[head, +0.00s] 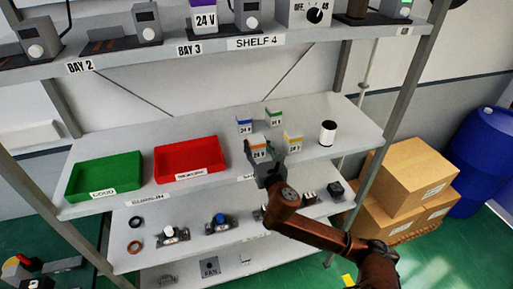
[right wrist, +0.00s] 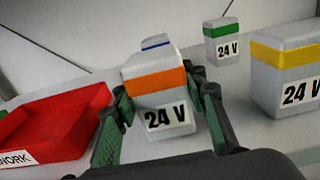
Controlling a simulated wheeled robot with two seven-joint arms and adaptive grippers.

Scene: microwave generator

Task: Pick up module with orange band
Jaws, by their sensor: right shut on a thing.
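The module with the orange band (right wrist: 157,81) is a grey block labelled "24 V", and it also shows in the head view (head: 259,152). It sits between the fingers of my right gripper (right wrist: 160,112), which is shut on it. In the head view my right gripper (head: 262,160) is over the front part of the middle shelf. In the right wrist view the module looks slightly tilted; whether its base touches the shelf is hidden. A blue-banded module (head: 244,126) stands behind it, mostly hidden in the wrist view. My left gripper is not in view.
A green-banded module (head: 274,118) and a yellow-banded module (head: 293,142) stand close by on the middle shelf (head: 225,135). A white cylinder with dark ends (head: 327,133) is to the right. A red tray (head: 188,160) and a green tray (head: 104,178) are to the left. Another shelf is above.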

